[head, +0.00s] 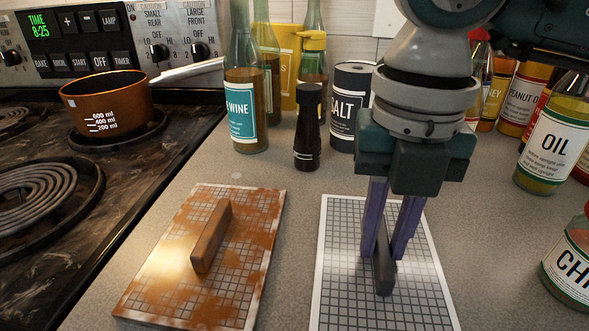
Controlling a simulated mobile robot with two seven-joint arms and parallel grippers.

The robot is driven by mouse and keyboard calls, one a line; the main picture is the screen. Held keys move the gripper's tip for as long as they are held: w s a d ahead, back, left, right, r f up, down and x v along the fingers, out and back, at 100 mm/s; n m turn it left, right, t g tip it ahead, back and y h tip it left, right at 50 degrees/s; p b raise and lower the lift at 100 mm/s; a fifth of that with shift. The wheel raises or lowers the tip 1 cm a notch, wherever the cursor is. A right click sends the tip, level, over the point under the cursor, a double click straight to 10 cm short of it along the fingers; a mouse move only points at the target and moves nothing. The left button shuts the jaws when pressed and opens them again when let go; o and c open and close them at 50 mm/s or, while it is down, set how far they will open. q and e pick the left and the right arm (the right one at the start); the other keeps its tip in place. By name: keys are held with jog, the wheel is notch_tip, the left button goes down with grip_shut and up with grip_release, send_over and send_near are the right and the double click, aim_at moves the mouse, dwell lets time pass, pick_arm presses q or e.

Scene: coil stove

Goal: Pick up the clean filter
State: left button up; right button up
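The clean filter (338,290) is a white-edged plate with a dark grid and a dark grey bar handle (384,277) on top. It lies flat on the counter at bottom centre. My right gripper (383,250) points down over it, with its two purple fingers on either side of the handle. The fingertips are very close to the handle, but I cannot tell whether they press on it. Part of the filter and handle is hidden behind the fingers. A dirty filter (255,225) with orange-brown stains and a brown handle (211,237) lies to the left. My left gripper is not in view.
The coil stove (85,240) is on the left with a copper-coloured pot (107,103). A wine bottle (246,100), a dark shaker (307,130) and a salt canister (350,100) stand behind the filters. An oil bottle (555,140) and other jars stand at right.

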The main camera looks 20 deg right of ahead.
grip_shut()
jog(key=shift+r, duration=0.1)
dwell(0.3)
